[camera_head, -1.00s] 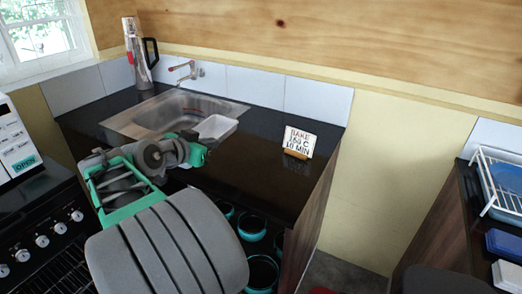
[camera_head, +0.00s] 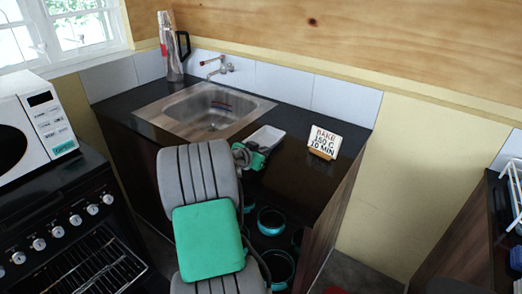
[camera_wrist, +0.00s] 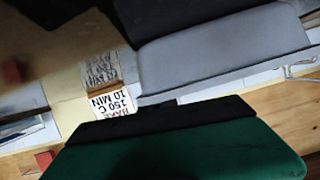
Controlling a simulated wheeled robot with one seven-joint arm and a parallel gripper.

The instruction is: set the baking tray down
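The baking tray (camera_head: 266,137) is a small, pale grey, shallow tray over the front right of the dark counter, beside the sink. My gripper (camera_head: 253,154), with green parts, is at its near end and appears shut on it. My arm hides part of the gripper. In the wrist view the tray's grey surface (camera_wrist: 220,58) lies between a dark finger above and a dark and green one below. I cannot tell whether the tray touches the counter.
A sign reading "BAKE 150 C 10 MIN" (camera_head: 323,142) stands right of the tray. The sink (camera_head: 205,108) is to its left; a flask (camera_head: 171,50) is behind. Pots (camera_head: 272,221) sit below the counter. An oven (camera_head: 75,235) and a microwave (camera_head: 40,125) are left. Counter between tray and sign is clear.

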